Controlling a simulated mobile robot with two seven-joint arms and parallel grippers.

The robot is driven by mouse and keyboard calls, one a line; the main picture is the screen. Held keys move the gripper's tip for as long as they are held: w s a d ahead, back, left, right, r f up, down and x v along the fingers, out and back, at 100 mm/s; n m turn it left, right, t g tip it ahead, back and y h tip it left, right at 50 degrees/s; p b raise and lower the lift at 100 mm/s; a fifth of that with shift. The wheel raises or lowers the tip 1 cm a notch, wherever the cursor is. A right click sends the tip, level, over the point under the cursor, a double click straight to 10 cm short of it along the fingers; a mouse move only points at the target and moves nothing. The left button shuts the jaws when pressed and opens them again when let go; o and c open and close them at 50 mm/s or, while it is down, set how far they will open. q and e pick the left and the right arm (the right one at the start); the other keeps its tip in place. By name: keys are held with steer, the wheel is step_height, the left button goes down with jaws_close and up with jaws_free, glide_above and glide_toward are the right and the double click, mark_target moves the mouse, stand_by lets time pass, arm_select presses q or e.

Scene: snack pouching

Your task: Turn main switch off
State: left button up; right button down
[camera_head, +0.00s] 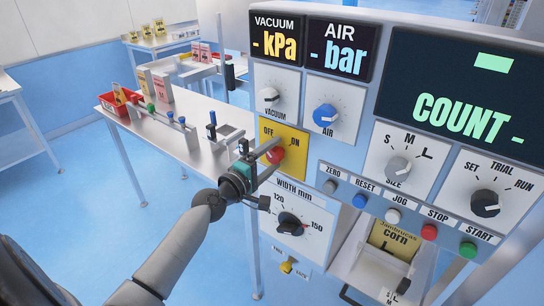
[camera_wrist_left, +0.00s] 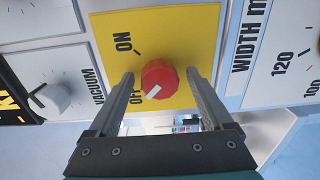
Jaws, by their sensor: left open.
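The main switch is a red knob (camera_wrist_left: 160,78) on a yellow plate (camera_head: 292,138) with OFF and ON labels, on the front of the machine. In the left wrist view a white mark on the knob sits on its OFF side. My left gripper (camera_wrist_left: 161,76) is open, with one finger on each side of the red knob. I cannot tell whether the fingers touch it. In the head view the gripper partly covers the plate and knob. The vacuum, air and count displays show only dashes. My right gripper is out of view.
The vacuum knob (camera_head: 269,97) and air knob (camera_head: 325,115) are above the switch, the width knob (camera_head: 290,224) below. A row of buttons lies to the right. A table (camera_head: 190,140) with a red bin (camera_head: 118,102) stands at left.

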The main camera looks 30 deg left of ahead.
arm_select(q)
steer(key=shift+s+a, duration=0.1)
steer(key=shift+s, duration=0.55)
steer(key=s+a+b, duration=0.1)
steer(key=s+b, duration=0.2)
steer(key=s, duration=1.1)
steer(key=shift+r+b, duration=0.2)
steer(key=shift+b, duration=0.1)
